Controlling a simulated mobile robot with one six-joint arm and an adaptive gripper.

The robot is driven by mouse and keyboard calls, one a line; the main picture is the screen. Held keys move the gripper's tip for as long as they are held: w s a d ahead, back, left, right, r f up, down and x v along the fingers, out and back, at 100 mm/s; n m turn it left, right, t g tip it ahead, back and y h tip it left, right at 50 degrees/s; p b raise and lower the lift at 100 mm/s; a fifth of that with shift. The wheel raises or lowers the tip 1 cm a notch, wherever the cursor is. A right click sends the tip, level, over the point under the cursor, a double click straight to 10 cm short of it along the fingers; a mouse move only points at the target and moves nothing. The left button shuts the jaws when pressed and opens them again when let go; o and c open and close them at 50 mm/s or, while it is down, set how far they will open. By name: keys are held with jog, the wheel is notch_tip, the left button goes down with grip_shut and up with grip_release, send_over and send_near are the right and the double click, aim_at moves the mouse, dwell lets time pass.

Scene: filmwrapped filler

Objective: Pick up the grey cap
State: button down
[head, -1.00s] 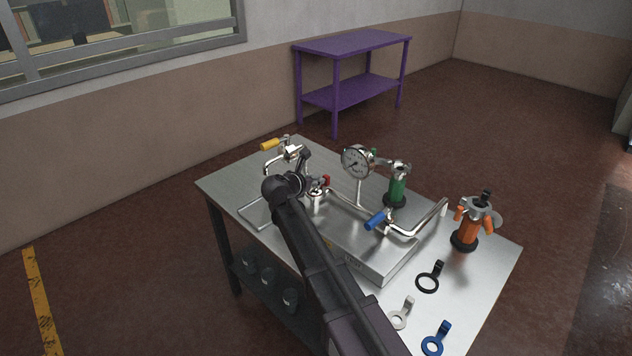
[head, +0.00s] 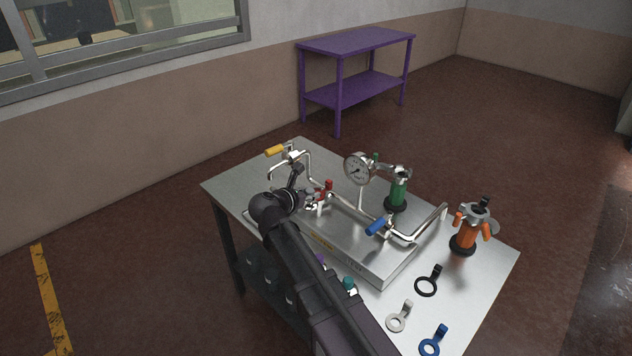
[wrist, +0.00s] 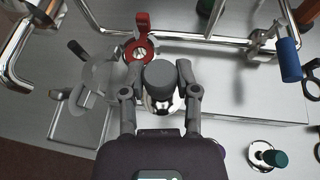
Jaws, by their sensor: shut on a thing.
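The grey cap (wrist: 160,77) is a round, dark grey piece in the middle of the wrist view. My gripper (wrist: 158,70) is shut on it, with one finger on each side. A shiny metal fitting (wrist: 165,104) shows just below the cap in the picture; I cannot tell whether the cap is touching it. In the head view my gripper (head: 306,198) is over the left part of the metal block, and the cap is too small there to make out.
A red-handled part (wrist: 140,38) is close to my left finger. A teal cap (wrist: 275,158) stands at lower right. Pipes, a gauge (head: 357,169), a green valve body (head: 398,190) and a blue handle (head: 377,226) crowd the metal block (head: 375,265). Ring tags (head: 398,318) lie at the table's front.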

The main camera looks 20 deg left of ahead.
jog(key=s, duration=0.6)
jog(key=shift+r, duration=0.3)
jog(key=shift+s, duration=0.1)
dwell(0.3)
